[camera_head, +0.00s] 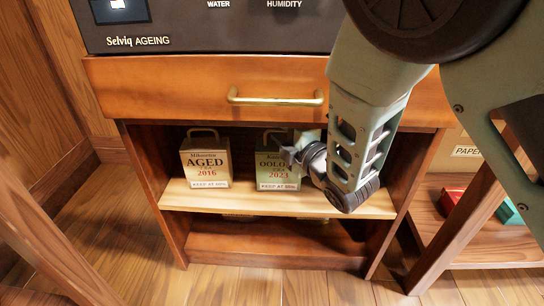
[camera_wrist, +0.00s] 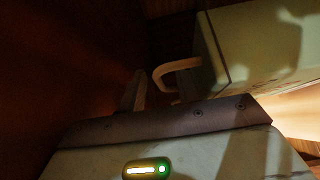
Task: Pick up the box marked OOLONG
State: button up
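The OOLONG box (camera_head: 275,178) is green and cream, marked 2023, with a loop handle on top. It stands upright on the cabinet's pale upper shelf, and its upper right part is hidden by my gripper (camera_head: 288,152). In the wrist view, the greenish box (camera_wrist: 262,48) is at the upper right with its handle (camera_wrist: 172,68) sticking out to the left. My gripper (camera_wrist: 160,92) looks open, with its fingers close to the handle. The dim light does not show whether the handle lies between them. The box still rests on the shelf.
An AGED 2016 box (camera_head: 206,163) stands to the left on the same shelf (camera_head: 235,200). A drawer with a brass handle (camera_head: 275,99) is close above. Cabinet side walls bound the space. A red item (camera_head: 450,201) and a green item (camera_head: 508,212) are on the right shelf.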

jog(key=shift+w, duration=0.1)
grip_shut()
jog(key=shift+a+r, duration=0.1)
jog(key=shift+r, duration=0.05)
dwell(0.4)
